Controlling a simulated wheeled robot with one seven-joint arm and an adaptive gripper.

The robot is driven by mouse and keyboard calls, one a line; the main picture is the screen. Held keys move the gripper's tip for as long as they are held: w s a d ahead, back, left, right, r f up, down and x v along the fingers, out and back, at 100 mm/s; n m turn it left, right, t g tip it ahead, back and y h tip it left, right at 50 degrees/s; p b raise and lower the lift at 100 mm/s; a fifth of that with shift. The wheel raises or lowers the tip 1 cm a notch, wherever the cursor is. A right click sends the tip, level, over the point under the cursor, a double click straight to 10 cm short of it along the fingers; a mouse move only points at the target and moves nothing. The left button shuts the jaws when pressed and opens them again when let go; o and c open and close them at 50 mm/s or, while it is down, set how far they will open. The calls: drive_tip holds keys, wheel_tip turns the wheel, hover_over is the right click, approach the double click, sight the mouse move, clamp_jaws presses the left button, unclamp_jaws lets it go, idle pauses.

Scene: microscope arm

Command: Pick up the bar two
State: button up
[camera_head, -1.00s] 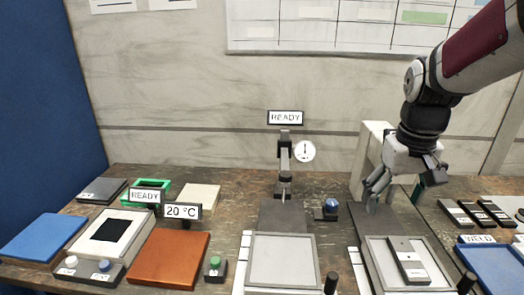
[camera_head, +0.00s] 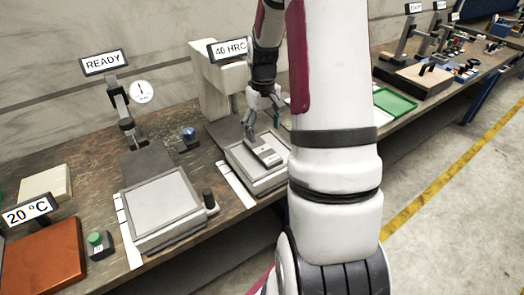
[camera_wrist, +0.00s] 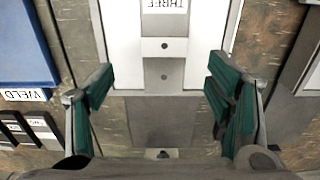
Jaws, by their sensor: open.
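My gripper (camera_wrist: 160,68) is open and empty, with its green-lined fingers spread. In the head view, my gripper (camera_head: 262,108) hangs above the back of a pale tray in front of the tester marked 40 HRC. A grey bar (camera_head: 265,153) lies on that tray. In the wrist view this bar (camera_wrist: 164,75) lies between and beyond the fingers, and its upside-down label reads THREE. At the left edge of the wrist view, other bars are partly visible; one bar (camera_wrist: 44,128) has a small label that may read TWO. The head view does not show these bars.
The 40 HRC tester (camera_head: 217,87) stands behind the tray. Another pale plate (camera_head: 162,208) lies to its left. A blue mat (camera_wrist: 25,45) with a WELD sign lies left in the wrist view. My own arm hides much of the right bench.

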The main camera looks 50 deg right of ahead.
sight(262, 148)
drive_tip(key=shift+s+a+f+p, duration=0.1)
drive_tip(key=shift+a+f+p, duration=0.05)
drive_tip(key=shift+f, duration=1.65)
drive_tip(key=shift+a+f+p, duration=0.15)
drive_tip(key=shift+f, duration=1.6)
clamp_jaws()
